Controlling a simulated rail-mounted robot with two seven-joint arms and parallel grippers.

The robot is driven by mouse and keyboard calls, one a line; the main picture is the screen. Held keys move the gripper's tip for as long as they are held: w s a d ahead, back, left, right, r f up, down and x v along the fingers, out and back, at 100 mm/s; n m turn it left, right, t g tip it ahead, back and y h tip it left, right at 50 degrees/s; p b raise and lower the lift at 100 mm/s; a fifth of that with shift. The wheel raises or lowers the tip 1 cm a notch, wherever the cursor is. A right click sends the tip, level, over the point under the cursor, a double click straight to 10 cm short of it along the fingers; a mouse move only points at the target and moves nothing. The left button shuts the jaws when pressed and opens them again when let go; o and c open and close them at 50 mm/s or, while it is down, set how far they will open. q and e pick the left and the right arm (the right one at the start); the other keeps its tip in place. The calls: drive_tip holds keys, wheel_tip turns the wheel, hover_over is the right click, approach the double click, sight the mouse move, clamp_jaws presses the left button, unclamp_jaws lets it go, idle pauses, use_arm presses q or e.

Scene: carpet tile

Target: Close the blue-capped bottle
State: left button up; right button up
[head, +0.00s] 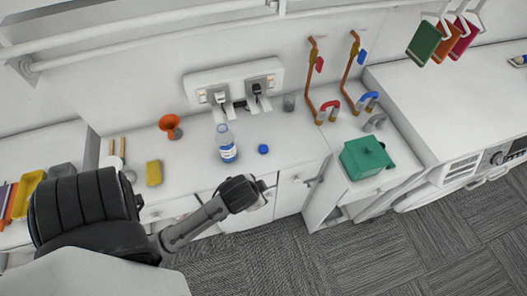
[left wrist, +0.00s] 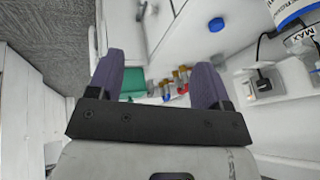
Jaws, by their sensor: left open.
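The clear bottle (head: 227,150) with a blue-and-white label stands upright and uncapped on the white counter in the head view. Its blue cap (head: 263,149) lies on the counter just right of it, apart from the bottle. My left gripper (head: 264,189) is in front of the counter's front edge, nearer than the cap, and touches neither. In the left wrist view my left gripper (left wrist: 157,78) has its two fingers spread with nothing held between them. The cap (left wrist: 216,25) and part of the bottle (left wrist: 289,10) show there at upper right. My right gripper is not in view.
An orange funnel (head: 170,124) and a yellow sponge (head: 154,173) are left of the bottle. A glass (head: 289,102) and plugged sockets (head: 236,88) are behind. Copper taps (head: 327,110) and a green box (head: 365,157) are at right. Counter around the cap is clear.

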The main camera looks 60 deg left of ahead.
use_arm(q)
drive_tip(key=w+a+n+y+b, duration=0.3)
drive_tip(key=w+a, duration=0.4)
drive_tip(key=a, duration=0.4)
drive_tip(key=n+g+h+b, duration=0.5)
drive_tip(key=n+h+b, duration=0.1)
drive_tip(key=b, duration=0.7)
hover_over(264, 147)
wheel_tip(264, 147, down, 2)
drive_tip(key=shift+s+f, duration=0.1)
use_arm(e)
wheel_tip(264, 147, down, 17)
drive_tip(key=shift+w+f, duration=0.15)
use_arm(q)
drive_tip(key=shift+f, duration=0.15)
wheel_tip(264, 147, down, 8)
drive_tip(key=shift+f, duration=0.2)
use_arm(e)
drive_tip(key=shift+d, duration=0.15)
